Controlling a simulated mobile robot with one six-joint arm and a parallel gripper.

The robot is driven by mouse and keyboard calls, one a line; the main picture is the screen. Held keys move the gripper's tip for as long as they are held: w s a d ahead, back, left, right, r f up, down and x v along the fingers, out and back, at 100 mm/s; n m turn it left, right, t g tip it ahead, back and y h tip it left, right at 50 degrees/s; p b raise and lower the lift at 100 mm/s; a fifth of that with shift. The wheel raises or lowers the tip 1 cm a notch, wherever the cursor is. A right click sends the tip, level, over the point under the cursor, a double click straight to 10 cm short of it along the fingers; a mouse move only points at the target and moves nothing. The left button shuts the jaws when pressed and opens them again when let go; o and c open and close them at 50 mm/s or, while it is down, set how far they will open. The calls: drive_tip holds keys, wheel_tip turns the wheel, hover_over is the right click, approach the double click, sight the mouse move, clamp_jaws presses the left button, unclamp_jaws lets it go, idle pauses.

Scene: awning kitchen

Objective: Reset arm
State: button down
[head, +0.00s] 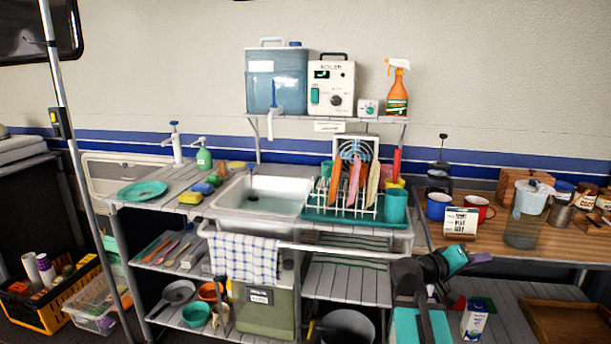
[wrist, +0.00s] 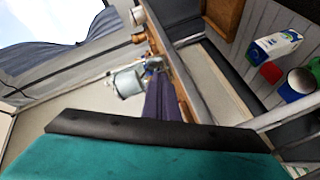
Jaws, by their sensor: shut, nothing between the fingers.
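My gripper (head: 484,258) is at the lower right in the head view, at the end of my bent dark and teal arm. It points right, in front of the wooden table's near edge. Its purple fingers are together, with nothing seen between them. In the wrist view the shut fingers (wrist: 163,85) stick up past the black edge of the teal gripper body. That body hides the lower part of the wrist view.
A wooden table (head: 570,245) bears mugs (head: 438,206), jars and a glass jar (head: 521,230). A milk carton (head: 474,319) stands below, near my arm. A sink (head: 262,195) and dish rack (head: 345,213) are left of it. A wooden tray (head: 565,325) lies lower right.

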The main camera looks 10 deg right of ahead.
drive_tip(key=s+a+f+n+y+p, duration=0.1)
drive_tip(key=a+f+y+p, duration=0.1)
drive_tip(key=a+f+p, duration=0.5)
drive_tip(key=a+f+n+g+y, duration=0.1)
drive_tip(key=a+f+n+y, duration=0.3)
drive_tip(key=f, duration=0.7)
drive_tip(key=s+a+f+m+y+p, duration=0.1)
drive_tip(key=a+f+p, duration=0.3)
drive_tip(key=a+f, duration=0.4)
drive_tip(key=s+a+f+g+y+p, duration=0.2)
drive_tip(key=s+a+f+g+y, duration=0.1)
drive_tip(key=s+a+f, duration=0.6)
drive_tip(key=s+a+f+g+y+p, duration=0.3)
drive_tip(key=s+a+f+y, duration=0.3)
drive_tip(key=s+a, duration=0.8)
wheel_tip(320, 180, down, 3)
drive_tip(key=shift+s+a+r+g+p, duration=0.1)
drive_tip(key=shift+s+a+g+p, duration=0.25)
drive_tip(key=shift+s, duration=0.6)
drive_tip(key=shift+d, duration=0.2)
